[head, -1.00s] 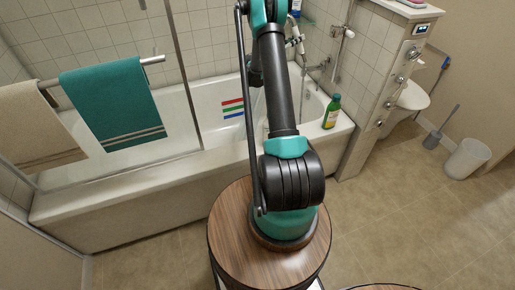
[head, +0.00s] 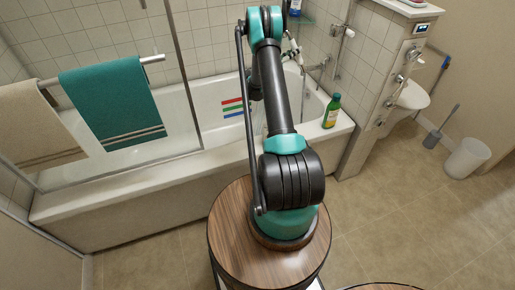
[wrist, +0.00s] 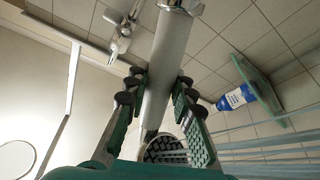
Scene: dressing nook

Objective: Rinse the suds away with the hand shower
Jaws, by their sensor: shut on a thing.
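My gripper (wrist: 157,88) is shut on the pale handle of the hand shower (wrist: 170,60) in the wrist view. The handle runs between both fingers, with a metal fitting at its upper end. A dark, round, gridded part (wrist: 166,150) shows below the fingers; it looks like the shower head. In the head view my arm hides most of the gripper, and a small pale piece, probably the hand shower (head: 291,50), shows beside the arm. The bathtub (head: 200,122) lies behind my arm. Red, green and blue stripes (head: 232,107) show on its inner wall. I cannot make out suds.
A green bottle (head: 332,111) stands on the tub's right rim. A glass shelf (wrist: 262,90) holds a blue-and-white bottle (wrist: 236,97). A teal towel (head: 112,105) hangs at the left by a glass screen.

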